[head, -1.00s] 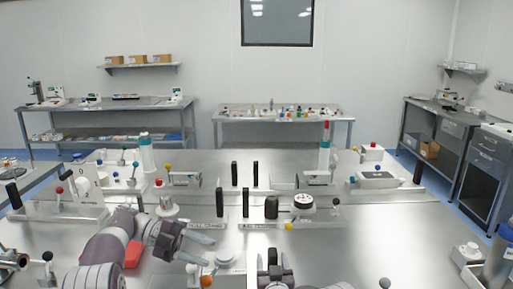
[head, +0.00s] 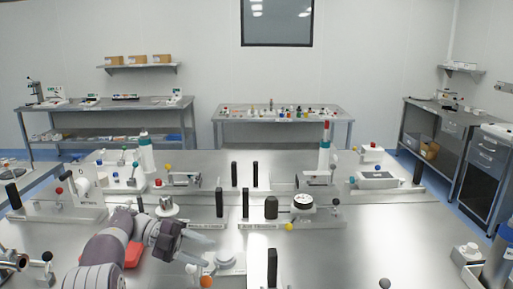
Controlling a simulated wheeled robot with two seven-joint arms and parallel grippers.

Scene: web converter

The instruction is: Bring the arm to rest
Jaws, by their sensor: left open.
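My left gripper (head: 203,244) is open and empty. Its two grey fingers point right above the steel table (head: 370,235), left of a round white-grey knob part (head: 227,262). Its arm (head: 110,245) comes in from the lower left. My right gripper and arm do not show in the head view.
An orange ball (head: 206,281) is below the fingers. A black upright post (head: 271,268) stands at the front middle. Fixtures with a dial (head: 303,201) and a dark knob (head: 271,207) stand behind. The table's right part is mostly clear.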

